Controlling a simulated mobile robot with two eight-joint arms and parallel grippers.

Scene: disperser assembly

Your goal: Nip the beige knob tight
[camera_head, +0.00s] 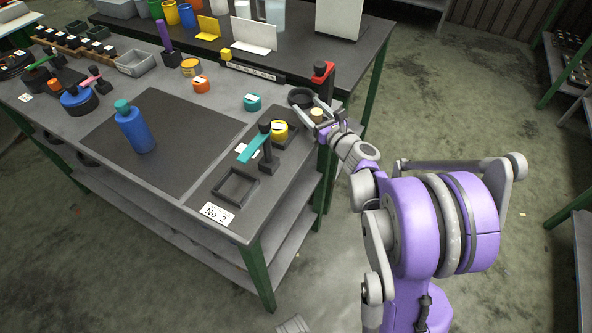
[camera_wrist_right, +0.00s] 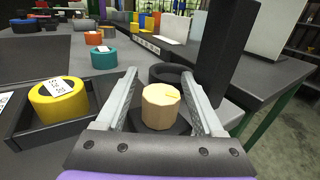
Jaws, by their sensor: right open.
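The beige knob (camera_head: 316,114) is a small faceted cylinder near the right edge of the table. In the right wrist view the beige knob (camera_wrist_right: 161,106) sits on a dark round base between my right gripper's two fingers. My right gripper (camera_head: 314,111) is open around the knob, with a visible gap on the left and the right finger close beside it; I cannot tell whether that one touches. The fingers (camera_wrist_right: 160,95) reach past the knob. My left gripper is not in view.
A black post with a red top (camera_head: 322,72) stands close by the right gripper. A yellow roll (camera_head: 280,130) sits in a dark tray at left, beside a teal-armed stand (camera_head: 265,145). A black ring (camera_head: 300,97) lies just beyond. A blue bottle (camera_head: 136,128) stands on the mat.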

